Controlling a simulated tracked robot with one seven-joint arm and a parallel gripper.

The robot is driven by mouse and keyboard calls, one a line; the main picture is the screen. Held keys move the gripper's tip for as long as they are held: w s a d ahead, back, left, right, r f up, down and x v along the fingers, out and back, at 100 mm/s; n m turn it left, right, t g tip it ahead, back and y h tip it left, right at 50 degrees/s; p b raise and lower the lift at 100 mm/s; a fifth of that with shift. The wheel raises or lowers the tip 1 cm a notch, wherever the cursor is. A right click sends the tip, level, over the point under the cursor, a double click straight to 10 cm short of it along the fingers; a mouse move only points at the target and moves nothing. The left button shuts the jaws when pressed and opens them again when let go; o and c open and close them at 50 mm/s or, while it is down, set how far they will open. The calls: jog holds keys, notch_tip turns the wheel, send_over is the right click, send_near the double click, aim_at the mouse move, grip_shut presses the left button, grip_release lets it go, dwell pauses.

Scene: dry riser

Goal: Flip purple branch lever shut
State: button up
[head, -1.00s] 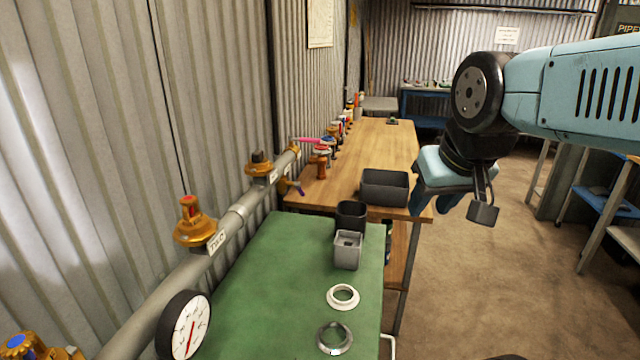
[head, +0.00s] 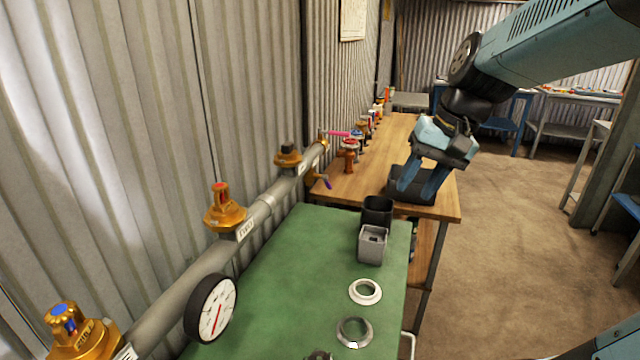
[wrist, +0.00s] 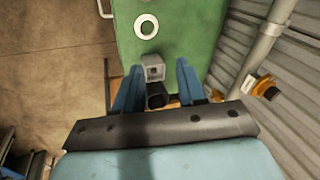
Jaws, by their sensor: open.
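The purple lever (head: 326,183) is a small handle on a brass branch valve (head: 314,178), low on the far end of the grey wall pipe (head: 262,208), by the near left corner of the wooden bench. It slants down and to the right. In the head view my gripper (head: 418,188) is open and empty, its blue fingers pointing down over the bench's near end, to the right of the lever and apart from it. The wrist view shows both fingers (wrist: 158,68) spread wide. I cannot make out the purple lever in the wrist view.
A green bench top (head: 310,270) holds a grey square cup (head: 372,246), a dark cup (head: 377,212) and two rings. Brass valves (head: 225,208) and a gauge (head: 212,308) line the pipe. A pink lever (head: 338,133) stands farther back.

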jog(key=w+a+f+m+g+y, duration=0.2)
jog(key=w+a+y, duration=0.15)
jog(key=w, duration=0.55)
jog(key=m+t+y, duration=0.2)
jog(key=m+y, duration=0.5)
jog(key=y, duration=0.4)
send_near(328, 184)
jog(key=w+d+f, duration=0.1)
jog(key=w+d, duration=0.1)
jog(key=d, duration=0.2)
jog(key=a, duration=0.4)
jog(key=w+a, duration=0.1)
jog(key=a, duration=0.8)
jog(key=shift+w+a+f, duration=0.15)
jog(key=shift+a+f, duration=0.05)
jog(key=shift+a, duration=0.15)
jog(key=shift+c, duration=0.2)
grip_shut()
